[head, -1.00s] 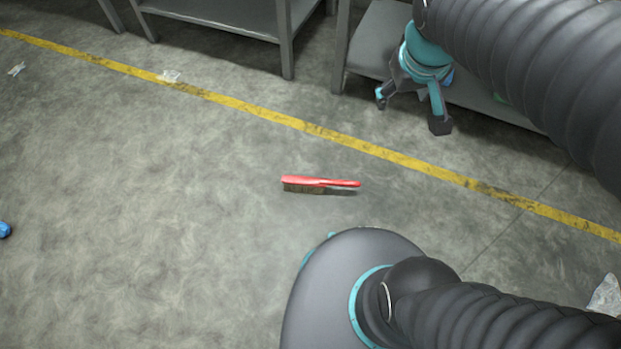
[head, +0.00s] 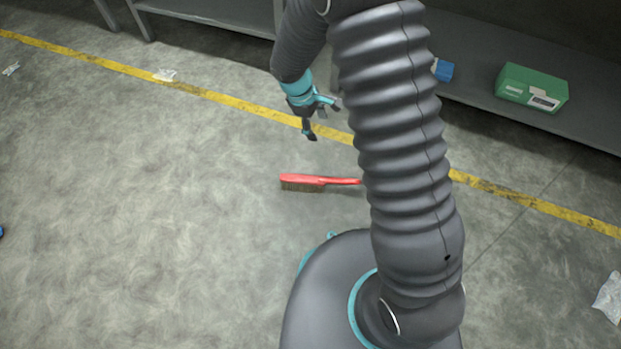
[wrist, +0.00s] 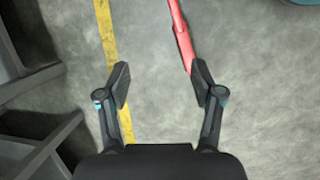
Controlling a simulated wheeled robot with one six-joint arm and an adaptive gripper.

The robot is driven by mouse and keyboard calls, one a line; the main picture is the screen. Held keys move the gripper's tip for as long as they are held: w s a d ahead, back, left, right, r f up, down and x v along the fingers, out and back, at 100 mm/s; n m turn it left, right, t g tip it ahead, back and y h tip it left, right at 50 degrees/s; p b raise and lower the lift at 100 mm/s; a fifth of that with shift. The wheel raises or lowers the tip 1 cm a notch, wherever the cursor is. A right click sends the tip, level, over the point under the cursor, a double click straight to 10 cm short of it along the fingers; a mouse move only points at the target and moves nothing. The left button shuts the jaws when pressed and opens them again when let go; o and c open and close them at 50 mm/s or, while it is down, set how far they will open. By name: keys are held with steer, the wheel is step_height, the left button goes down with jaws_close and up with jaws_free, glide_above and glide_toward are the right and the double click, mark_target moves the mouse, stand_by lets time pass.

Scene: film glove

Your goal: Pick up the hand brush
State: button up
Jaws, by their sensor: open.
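The red hand brush (head: 306,181) lies on the concrete floor in front of my base, its dark bristles at the left and its handle pointing right. My arm covers the handle's end in the head view. My gripper (head: 322,120) hangs above the floor behind the brush, near the yellow line. In the wrist view my gripper (wrist: 160,85) has its fingers spread wide with nothing between them.
A yellow line (head: 235,104) crosses the floor behind the brush. Grey shelving (head: 480,60) stands at the back, holding a green box (head: 531,88) and a blue item (head: 443,70). Litter (head: 609,297) lies at the right. The floor around the brush is clear.

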steer(key=s+a+f+n+h, duration=0.1)
steer(key=a+f+n, duration=0.1)
steer(key=f, duration=0.6)
steer(key=s+a+f+n, duration=0.1)
steer(key=a+f+n, duration=0.1)
steer(key=f, duration=0.5)
steer(key=b, duration=0.2)
glide_above(317, 179)
steer(key=a, duration=0.2)
steer(key=shift+g, duration=0.3)
step_height(317, 179, down, 7)
steer(key=shift+w+f, duration=0.1)
steer(key=shift+x, duration=3.05)
steer(key=shift+c, duration=0.3)
jaws_close()
